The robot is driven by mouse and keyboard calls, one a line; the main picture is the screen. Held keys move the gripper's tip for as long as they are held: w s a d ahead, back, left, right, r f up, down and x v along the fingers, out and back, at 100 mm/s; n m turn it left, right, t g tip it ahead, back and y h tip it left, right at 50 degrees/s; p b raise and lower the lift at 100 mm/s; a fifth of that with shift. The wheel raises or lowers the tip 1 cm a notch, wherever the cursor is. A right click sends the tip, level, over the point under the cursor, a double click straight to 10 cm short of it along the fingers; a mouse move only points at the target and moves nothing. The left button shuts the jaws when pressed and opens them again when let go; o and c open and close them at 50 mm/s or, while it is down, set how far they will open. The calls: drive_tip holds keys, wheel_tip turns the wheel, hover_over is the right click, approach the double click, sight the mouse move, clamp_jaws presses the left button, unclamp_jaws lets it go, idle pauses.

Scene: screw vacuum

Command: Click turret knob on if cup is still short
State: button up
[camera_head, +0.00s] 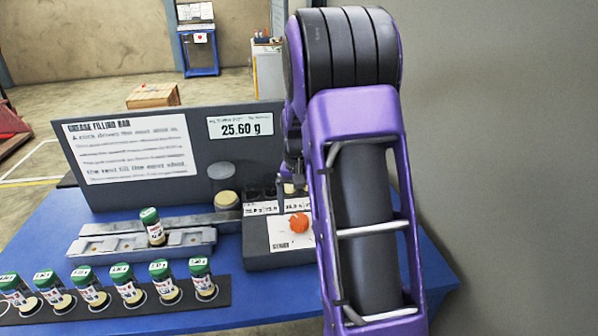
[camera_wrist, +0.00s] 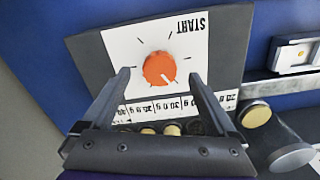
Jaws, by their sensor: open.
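The orange round knob (camera_head: 299,222) sits on a white dial plate marked START, on a dark box on the blue table. In the wrist view the knob (camera_wrist: 160,68) has a pale pointer mark, with tick lines around it. My gripper (camera_wrist: 160,75) is open and empty, its two fingers on either side of the knob in that view; contact cannot be told. In the head view my gripper (camera_head: 285,190) is partly hidden by my arm. A display (camera_head: 240,127) reads 25.60 g.
Several green-lidded cups (camera_head: 128,285) stand on a dark strip along the front. A grey upright panel with a text sign (camera_head: 130,150) stands behind. Gram labels (camera_wrist: 160,105) run along the dial box.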

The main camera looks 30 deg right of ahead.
sight(299, 220)
wheel_tip(299, 220, up, 14)
drive_tip(key=p, duration=0.1)
drive_tip(key=shift+p, duration=0.3)
